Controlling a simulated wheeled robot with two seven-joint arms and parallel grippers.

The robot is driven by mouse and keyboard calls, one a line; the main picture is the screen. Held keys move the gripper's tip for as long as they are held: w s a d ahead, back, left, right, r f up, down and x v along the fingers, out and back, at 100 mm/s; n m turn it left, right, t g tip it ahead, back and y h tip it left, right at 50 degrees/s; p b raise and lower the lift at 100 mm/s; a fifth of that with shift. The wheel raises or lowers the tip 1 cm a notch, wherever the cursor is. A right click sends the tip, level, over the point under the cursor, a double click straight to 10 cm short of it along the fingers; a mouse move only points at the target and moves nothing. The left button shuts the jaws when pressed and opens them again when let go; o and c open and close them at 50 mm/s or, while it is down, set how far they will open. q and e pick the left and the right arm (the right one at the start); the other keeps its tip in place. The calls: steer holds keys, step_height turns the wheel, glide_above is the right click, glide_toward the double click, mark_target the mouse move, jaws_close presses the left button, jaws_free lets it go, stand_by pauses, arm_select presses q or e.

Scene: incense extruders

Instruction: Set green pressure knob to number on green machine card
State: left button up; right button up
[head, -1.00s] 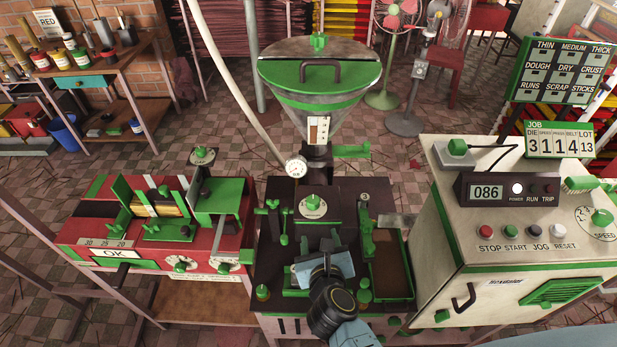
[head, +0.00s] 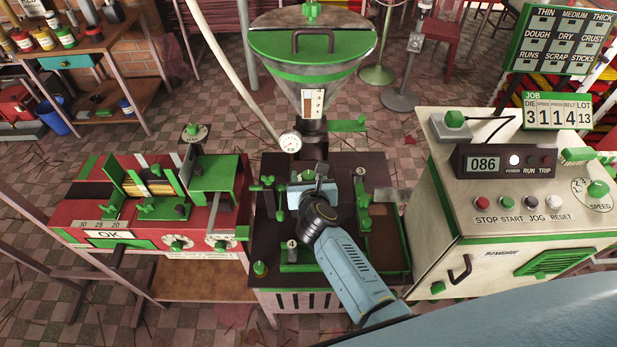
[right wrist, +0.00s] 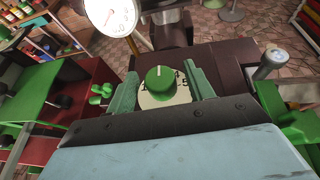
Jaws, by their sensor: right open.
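The green pressure knob (right wrist: 160,80) shows in the right wrist view on a pale numbered dial, its white pointer line towards the top of the picture. My right gripper (right wrist: 162,86) is open, with one green-looking finger on each side of the knob; I cannot tell whether they touch it. In the head view my right gripper (head: 314,187) is over the dark top of the extruder (head: 340,185) and hides the knob. The green job card (head: 558,112) at the right reads 3, 1, 1, 4, with lot 13. My left gripper is not in view.
A hopper (head: 312,60) and a pressure gauge (head: 290,143) stand just behind the knob area. A red machine (head: 80,215) is at the left. A cream control cabinet (head: 470,235) with a 086 display (head: 484,164) is at the right. Green levers flank the gripper.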

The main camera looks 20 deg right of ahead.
steer(key=shift+w+d+f, duration=0.1)
steer(key=shift+w, duration=0.25)
steer(key=shift+c, duration=0.4)
